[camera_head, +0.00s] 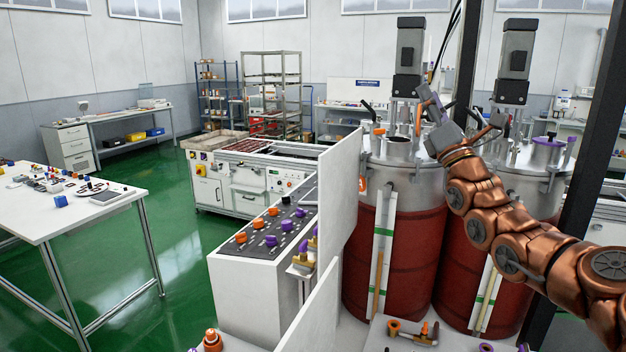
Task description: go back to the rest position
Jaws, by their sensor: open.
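My gripper (429,105) is at the end of my copper arm, raised over the lid area of the nearer red drum (405,255). Its jaws are open and nothing shows between them. The fingers are close to the fittings on the steel lid in this view, and I cannot tell whether they touch anything. Part of the lid is hidden behind the gripper and wrist.
A second red drum (487,285) stands behind my arm. A dark post (598,130) rises at the right. White panels (339,195) stand left of the drums, beside a bench top with orange and purple knobs (272,240). A white table (95,215) is at the left, with open green floor beyond.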

